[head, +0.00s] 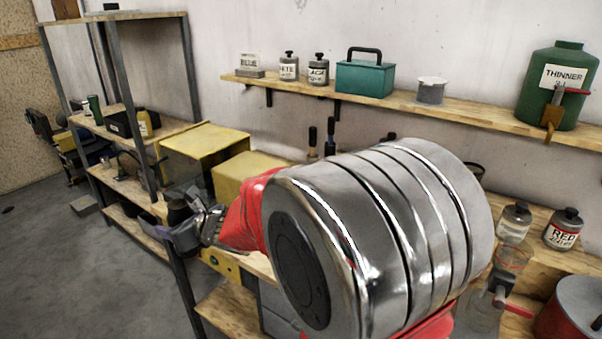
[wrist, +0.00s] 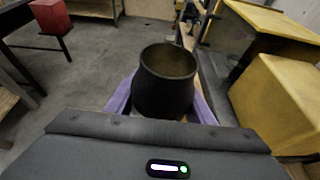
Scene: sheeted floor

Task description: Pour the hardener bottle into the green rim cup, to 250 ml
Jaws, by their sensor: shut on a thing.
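My gripper (head: 184,230) is left of centre in the head view, beyond my large metal arm link. It is shut on a dark rounded vessel (wrist: 163,92), with the purple fingers on either side of it in the wrist view. The vessel has a wide open mouth and looks roughly upright; its inside is dim, and no label or liquid level can be read. It also shows small in the head view (head: 178,212). I cannot tell whether it is the hardener bottle. I cannot make out a green rim cup; my arm link hides much of the bench.
A yellow box (head: 205,146) stands close to the gripper, at right in the wrist view (wrist: 285,95). A red-rimmed clear cup (head: 513,259), a RED bottle (head: 563,229) and a pale-labelled bottle (head: 514,222) are at right. A wall shelf (head: 400,101) holds tins. Open floor lies left.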

